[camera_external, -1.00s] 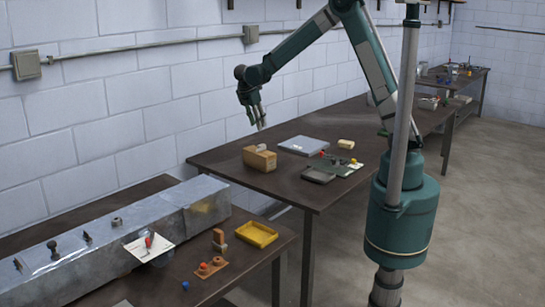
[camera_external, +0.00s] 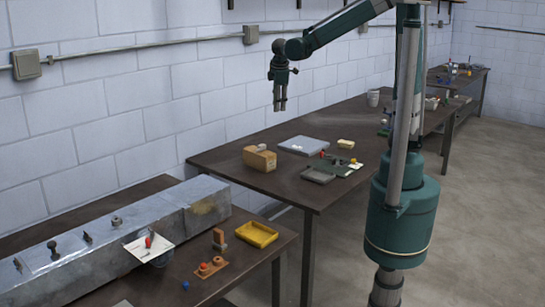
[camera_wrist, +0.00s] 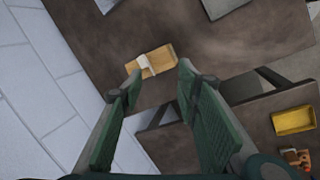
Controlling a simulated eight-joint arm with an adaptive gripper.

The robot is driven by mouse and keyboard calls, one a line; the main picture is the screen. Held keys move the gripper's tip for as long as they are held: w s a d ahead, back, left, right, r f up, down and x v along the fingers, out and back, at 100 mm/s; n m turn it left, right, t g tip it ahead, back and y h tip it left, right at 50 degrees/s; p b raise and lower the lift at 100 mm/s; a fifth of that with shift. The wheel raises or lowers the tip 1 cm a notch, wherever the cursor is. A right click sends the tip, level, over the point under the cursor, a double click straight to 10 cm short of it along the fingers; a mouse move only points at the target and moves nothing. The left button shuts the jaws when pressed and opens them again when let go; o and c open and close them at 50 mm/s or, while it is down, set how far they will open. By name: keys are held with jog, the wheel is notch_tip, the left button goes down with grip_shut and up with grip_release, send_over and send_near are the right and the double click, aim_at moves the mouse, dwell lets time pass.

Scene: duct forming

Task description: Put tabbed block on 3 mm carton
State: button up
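The tan carton (camera_external: 254,162) stands on the far dark table near its left front corner. A small pale piece (camera_external: 261,147), which looks like the tabbed block, rests on top of it. In the wrist view the carton (camera_wrist: 162,56) lies ahead of my fingers, with the pale block (camera_wrist: 146,65) across its top. Its tab and the carton's marking are too small to make out. My gripper (camera_external: 280,108) points down, well above the table and apart from carton and block. In the wrist view my gripper (camera_wrist: 160,74) has its fingers spread, with nothing between them.
A grey plate (camera_external: 315,142) lies right of the carton, with a dark tray (camera_external: 318,175) and a yellow block (camera_external: 345,143) nearby. The near table holds a metal duct (camera_external: 75,252) and a yellow tray (camera_external: 257,236). A block wall runs along the left.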

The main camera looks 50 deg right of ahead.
jog(key=s+a+r+m+t+y, duration=0.1)
jog(key=s+m, duration=0.4)
jog(key=s, duration=0.8)
jog(key=s+a+m+t+y, duration=0.1)
jog(key=s+m+t, duration=0.2)
jog(key=s, duration=1)
jog(key=shift+s+r+m+t+y, duration=0.3)
jog(key=shift+r+m, duration=0.1)
jog(key=shift+m, duration=1.3)
jog(key=shift+a, duration=0.1)
